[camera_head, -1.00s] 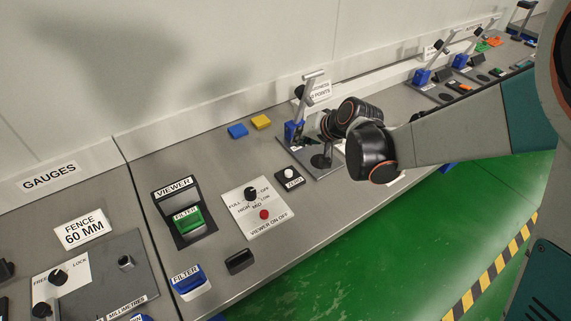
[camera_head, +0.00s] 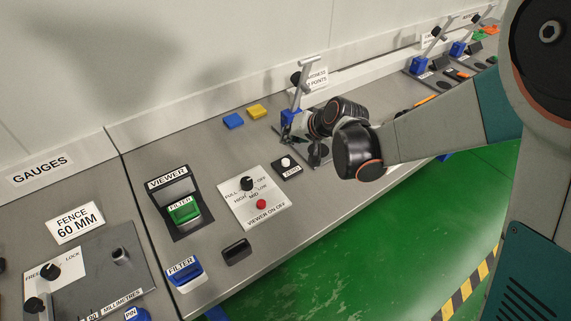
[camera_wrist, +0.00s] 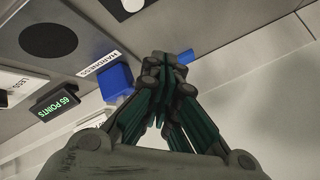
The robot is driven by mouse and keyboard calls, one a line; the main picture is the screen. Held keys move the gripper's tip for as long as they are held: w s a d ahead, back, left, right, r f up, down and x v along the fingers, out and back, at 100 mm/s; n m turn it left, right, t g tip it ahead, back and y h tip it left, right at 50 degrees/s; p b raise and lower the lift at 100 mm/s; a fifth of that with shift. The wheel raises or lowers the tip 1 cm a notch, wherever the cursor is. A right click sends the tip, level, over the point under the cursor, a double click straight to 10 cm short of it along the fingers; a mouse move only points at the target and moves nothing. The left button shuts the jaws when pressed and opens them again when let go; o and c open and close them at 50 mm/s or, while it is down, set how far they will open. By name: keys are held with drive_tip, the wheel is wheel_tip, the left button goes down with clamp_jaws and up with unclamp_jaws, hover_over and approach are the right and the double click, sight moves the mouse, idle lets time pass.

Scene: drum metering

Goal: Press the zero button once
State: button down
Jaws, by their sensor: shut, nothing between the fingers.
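The zero button (camera_head: 286,162) is a small white round cap on a black plate marked ZERO, on the grey bench, right of the viewer switch panel. In the wrist view a white round cap, which looks like this button (camera_wrist: 133,5), is cut by the top edge. My gripper (camera_wrist: 168,62) is shut and empty, its fingertips together above the bench. In the head view my gripper (camera_head: 308,124) is partly hidden by my wrist, beyond and right of the button, in front of the hardness tester. It appears apart from the button.
The hardness tester (camera_head: 300,88), with a tall lever and blue block (camera_wrist: 115,81), stands close to my gripper. The viewer panel (camera_head: 253,198) has a dark knob and red button.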

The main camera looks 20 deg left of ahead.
sight(288, 160)
drive_tip(key=shift+f+b, duration=1.75)
drive_tip(key=shift+f, duration=1.05)
drive_tip(key=shift+f+b, duration=0.4)
drive_tip(key=shift+f+b, duration=0.4)
drive_tip(key=shift+f, duration=0.05)
drive_tip(key=shift+r, duration=0.1)
drive_tip(key=shift+r+p, duration=0.6)
drive_tip(key=shift+r, duration=0.2)
drive_tip(key=shift+r, duration=0.1)
drive_tip(key=shift+r+p, duration=1.7)
drive_tip(key=shift+r, duration=0.8)
